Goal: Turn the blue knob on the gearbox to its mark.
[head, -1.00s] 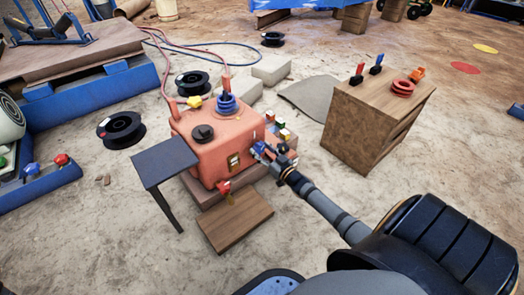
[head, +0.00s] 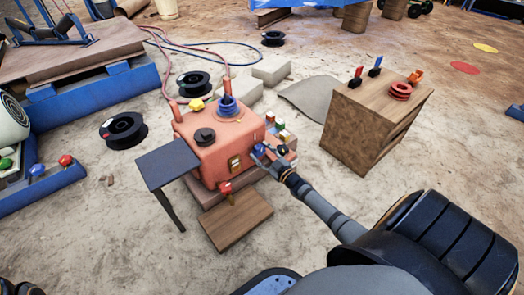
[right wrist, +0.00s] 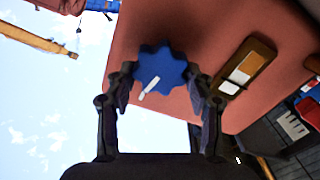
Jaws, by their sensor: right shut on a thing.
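The gearbox (head: 220,145) is a salmon-red box in the middle of the head view. The blue knob (head: 258,151) is on its side facing my right arm. In the right wrist view the knob (right wrist: 165,66) is a scalloped blue disc with a white pointer line slanting from upper right to lower left. My right gripper (head: 268,155) is shut on the knob; its two fingers (right wrist: 160,85) touch it from left and right in the wrist view. I cannot make out the knob's mark on the housing. My left gripper is not clearly in view.
A sight-glass plate (right wrist: 245,67) is beside the knob. A red-handled valve (head: 226,190) hangs below the gearbox front. A dark side table (head: 168,163) stands left, a wooden board (head: 236,220) lies in front, and a wooden cabinet (head: 368,125) stands right.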

